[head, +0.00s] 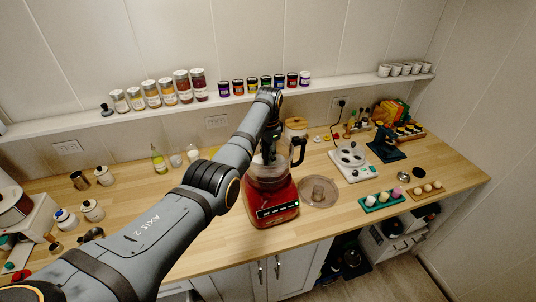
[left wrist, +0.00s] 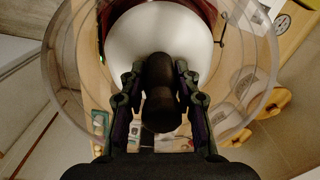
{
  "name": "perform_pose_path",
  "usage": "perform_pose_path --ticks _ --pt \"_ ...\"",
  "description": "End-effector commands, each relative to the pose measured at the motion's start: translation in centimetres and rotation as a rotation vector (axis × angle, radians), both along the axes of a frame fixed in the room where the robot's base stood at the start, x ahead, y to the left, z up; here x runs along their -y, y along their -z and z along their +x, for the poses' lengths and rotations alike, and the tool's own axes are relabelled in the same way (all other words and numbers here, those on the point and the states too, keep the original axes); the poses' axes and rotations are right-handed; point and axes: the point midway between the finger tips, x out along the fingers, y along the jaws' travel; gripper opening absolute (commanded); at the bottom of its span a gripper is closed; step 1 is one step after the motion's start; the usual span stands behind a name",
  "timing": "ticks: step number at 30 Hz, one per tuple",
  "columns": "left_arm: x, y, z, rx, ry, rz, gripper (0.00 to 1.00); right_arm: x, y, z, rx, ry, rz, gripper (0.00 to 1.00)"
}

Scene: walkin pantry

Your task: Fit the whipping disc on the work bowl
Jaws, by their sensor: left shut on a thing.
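The red food processor base (head: 272,205) stands on the counter in the middle of the head view, with the clear work bowl (head: 285,172) on it. My left gripper (head: 267,155) points down at the bowl's mouth and partly hides it. In the left wrist view my left gripper (left wrist: 158,75) is shut on the dark upright hub of the whipping disc (left wrist: 158,105). A broad white disc part (left wrist: 150,35) shows behind the hub, inside the clear bowl wall (left wrist: 262,65). Whether the disc is seated is hidden. My right gripper is not in view.
A clear round lid (head: 325,203) lies on the counter right of the base. A white appliance with dark discs (head: 365,176) and a teal egg tray (head: 372,207) are further right. A shelf (head: 140,115) with jars runs behind. The counter front left of the base is clear.

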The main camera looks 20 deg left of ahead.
Motion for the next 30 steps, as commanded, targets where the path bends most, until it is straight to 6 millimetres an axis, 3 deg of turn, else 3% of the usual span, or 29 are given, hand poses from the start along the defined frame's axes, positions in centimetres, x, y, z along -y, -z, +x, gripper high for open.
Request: perform_pose_path --ticks 30 --pt "0.0 2.6 0.0 -0.001 0.000 0.001 0.00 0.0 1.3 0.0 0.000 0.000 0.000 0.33"
